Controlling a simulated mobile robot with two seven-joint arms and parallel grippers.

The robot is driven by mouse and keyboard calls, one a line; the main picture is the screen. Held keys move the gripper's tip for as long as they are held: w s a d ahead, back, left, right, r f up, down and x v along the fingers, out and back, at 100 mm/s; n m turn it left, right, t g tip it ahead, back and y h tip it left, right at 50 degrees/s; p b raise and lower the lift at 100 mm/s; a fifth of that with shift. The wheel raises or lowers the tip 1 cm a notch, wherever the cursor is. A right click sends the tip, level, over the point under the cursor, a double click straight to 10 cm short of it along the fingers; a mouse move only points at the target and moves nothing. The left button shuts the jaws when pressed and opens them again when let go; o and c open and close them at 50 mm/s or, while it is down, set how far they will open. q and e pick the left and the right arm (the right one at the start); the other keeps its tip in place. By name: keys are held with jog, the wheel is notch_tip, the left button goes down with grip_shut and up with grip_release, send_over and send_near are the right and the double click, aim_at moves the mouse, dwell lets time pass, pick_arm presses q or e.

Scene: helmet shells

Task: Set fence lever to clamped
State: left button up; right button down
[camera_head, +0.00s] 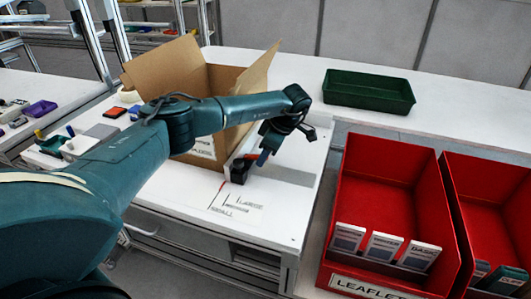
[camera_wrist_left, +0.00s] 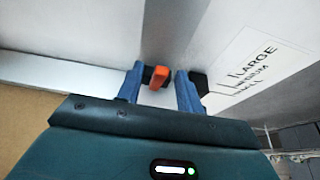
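The fence lever is orange-red and sits on a small black block; in the left wrist view the lever (camera_wrist_left: 159,77) appears between my left gripper's blue fingertips (camera_wrist_left: 160,80). The fingers stand apart with gaps on both sides of the lever, so the gripper is open; whether either finger touches it I cannot tell. In the head view my left gripper (camera_head: 262,155) points down just beside the black block (camera_head: 239,172), and the lever is mostly hidden there. A pale fence bar (camera_wrist_left: 75,73) runs left from the lever in the wrist view. My right gripper is not in view.
An open cardboard box (camera_head: 170,68) stands behind my left arm. A printed size label (camera_head: 238,205) lies on the white table in front of the block. A green tray (camera_head: 368,91) is at the back, and red leaflet bins (camera_head: 388,180) stand at right.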

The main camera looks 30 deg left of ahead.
pick_arm(q)
jog(key=shift+c, duration=0.2)
grip_shut()
jog(key=shift+w+d+f+y+b, duration=0.1)
jog(key=shift+d+f+y+b, duration=0.15)
jog(key=shift+f+y+b, duration=0.45)
jog(key=shift+d+f+g+y+b, duration=0.15)
jog(key=shift+g+y+b, duration=0.2)
jog(key=shift+y, duration=0.45)
jog(key=shift+o, duration=0.2)
grip_release()
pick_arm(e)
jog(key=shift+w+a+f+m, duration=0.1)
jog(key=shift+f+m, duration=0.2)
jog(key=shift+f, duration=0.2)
